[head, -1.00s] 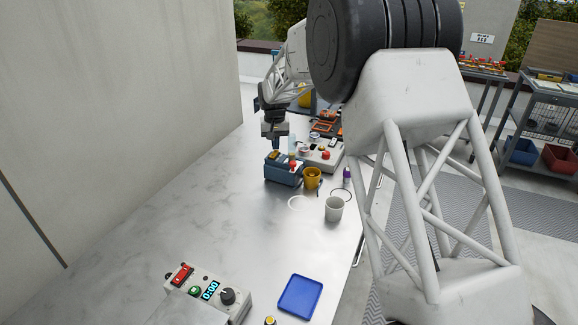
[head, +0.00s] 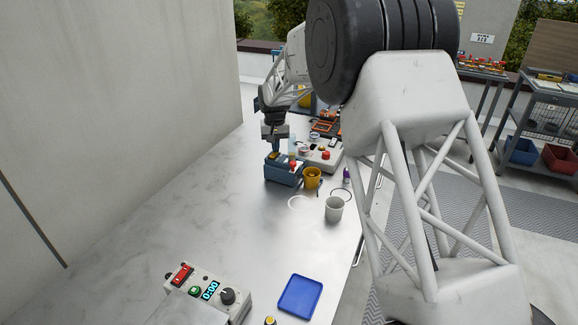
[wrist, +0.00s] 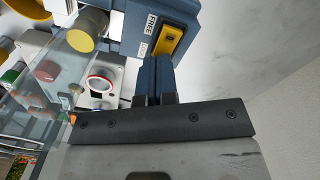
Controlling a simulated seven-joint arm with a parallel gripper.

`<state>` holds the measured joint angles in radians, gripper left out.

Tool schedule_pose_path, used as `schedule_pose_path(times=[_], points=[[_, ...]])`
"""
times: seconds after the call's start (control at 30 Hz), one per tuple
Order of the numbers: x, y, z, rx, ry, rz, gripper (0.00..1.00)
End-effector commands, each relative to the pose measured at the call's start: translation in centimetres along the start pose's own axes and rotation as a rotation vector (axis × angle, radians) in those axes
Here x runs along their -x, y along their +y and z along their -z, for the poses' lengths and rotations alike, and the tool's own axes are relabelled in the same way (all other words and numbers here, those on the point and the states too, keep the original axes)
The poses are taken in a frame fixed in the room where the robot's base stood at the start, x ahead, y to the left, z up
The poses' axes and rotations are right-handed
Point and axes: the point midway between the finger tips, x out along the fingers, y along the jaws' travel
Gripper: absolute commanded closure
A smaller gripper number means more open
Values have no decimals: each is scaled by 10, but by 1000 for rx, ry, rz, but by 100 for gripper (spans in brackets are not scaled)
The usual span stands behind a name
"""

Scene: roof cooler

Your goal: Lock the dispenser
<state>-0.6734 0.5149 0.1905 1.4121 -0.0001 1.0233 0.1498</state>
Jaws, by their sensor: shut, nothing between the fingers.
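The dispenser (head: 283,176) is a blue box on the metal table, with a red knob (head: 292,163) on top. The wrist view shows its blue body (wrist: 187,10) with a yellow rocker switch (wrist: 169,40) beside a label reading FREE (wrist: 151,24). My gripper (head: 275,149) points down just above the dispenser. In the wrist view my gripper (wrist: 158,62) is shut and empty, its blue-grey fingertips close to the lower end of the yellow switch. Whether they touch it I cannot tell.
A grey box with a red button (head: 325,155) is behind. A clear panel (wrist: 60,70) shows left of my fingers. The left part of the table is clear, with a timer box (head: 207,290) in front.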

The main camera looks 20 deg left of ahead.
Motion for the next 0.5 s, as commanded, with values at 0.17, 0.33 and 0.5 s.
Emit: schedule_pose_path(times=[0.17,0.33,0.5], points=[[-3,0,0,0,-1,0,100],[-2,0,0,0,-1,0,100],[4,0,0,0,0,0,100]])
